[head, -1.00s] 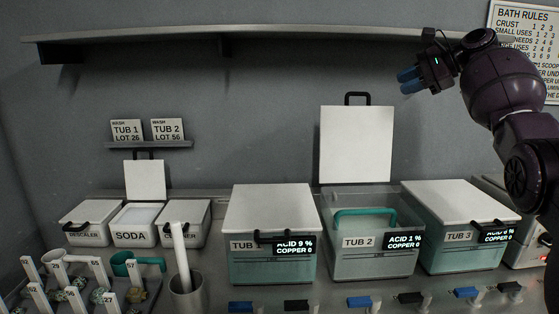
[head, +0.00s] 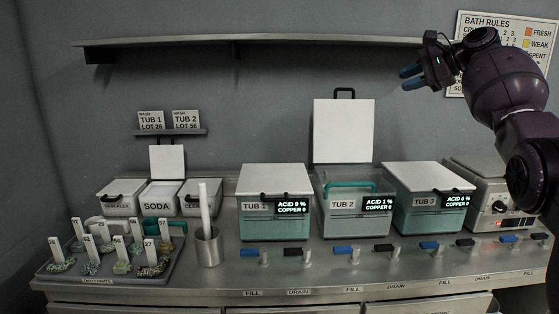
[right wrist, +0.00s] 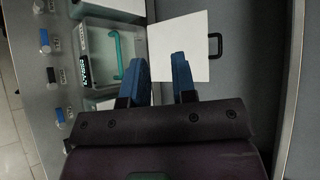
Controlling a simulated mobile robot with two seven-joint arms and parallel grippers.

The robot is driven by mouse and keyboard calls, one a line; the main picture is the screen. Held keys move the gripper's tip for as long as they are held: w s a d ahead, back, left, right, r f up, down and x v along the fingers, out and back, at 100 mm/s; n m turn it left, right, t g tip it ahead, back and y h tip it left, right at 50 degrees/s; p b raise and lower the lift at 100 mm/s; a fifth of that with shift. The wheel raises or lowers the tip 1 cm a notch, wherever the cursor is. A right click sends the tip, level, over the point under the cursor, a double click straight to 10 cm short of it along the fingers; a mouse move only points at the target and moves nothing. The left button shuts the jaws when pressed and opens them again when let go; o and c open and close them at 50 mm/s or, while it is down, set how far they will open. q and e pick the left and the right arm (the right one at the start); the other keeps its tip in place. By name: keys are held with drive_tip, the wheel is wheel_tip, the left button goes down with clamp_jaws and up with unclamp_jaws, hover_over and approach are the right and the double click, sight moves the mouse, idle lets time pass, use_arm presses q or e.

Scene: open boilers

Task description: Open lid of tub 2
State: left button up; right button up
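Tub 2 (head: 345,224) is a clear tub with teal liquid, in the middle right of the head view. Its display reads acid 1 %, copper 0. Its white lid (head: 343,130) stands upright at the tub's back edge, black handle on top, so the tub is open. A teal handle (head: 348,184) shows inside. My right gripper (head: 408,77) is raised to the right of the lid and apart from it in the head view. In the right wrist view its two blue fingers (right wrist: 160,62) are apart with nothing between them. My left gripper is not in view.
Tub 1 (head: 274,221) and tub 3 (head: 425,218) stand on either side with lids shut. A shelf (head: 270,40) runs along the wall above. A cup with a white rod (head: 208,247), a tray of tagged parts (head: 100,275) and several valve levers stand on the steel counter.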

drive_tip(key=w+r+n+t+h, duration=0.3)
drive_tip(key=r+n+t+h, duration=0.15)
drive_tip(key=r+t, duration=0.2)
wheel_tip(320, 180, down, 17)
drive_tip(key=a+n+t+h, duration=0.2)
drive_tip(key=n+t+h, duration=0.15)
drive_tip(key=n, duration=0.35)
drive_tip(key=s+a+f+n, duration=0.2)
drive_tip(key=s+f, duration=0.4)
drive_tip(key=f, duration=0.4)
drive_tip(key=s+a+f+n, duration=0.15)
drive_tip(key=s+f, duration=0.35)
drive_tip(key=f, duration=0.5)
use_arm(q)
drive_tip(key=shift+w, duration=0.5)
use_arm(e)
drive_tip(key=s+f+g+h, duration=0.1)
drive_tip(key=s+f+g, duration=0.2)
drive_tip(key=s+f, duration=1.4)
drive_tip(key=s+d+f+m+g+h, duration=0.1)
drive_tip(key=s+f+g, duration=0.2)
drive_tip(key=s+f, duration=1.4)
drive_tip(key=s, duration=0.7)
drive_tip(key=shift+f+m, duration=0.15)
drive_tip(key=shift+m, duration=0.15)
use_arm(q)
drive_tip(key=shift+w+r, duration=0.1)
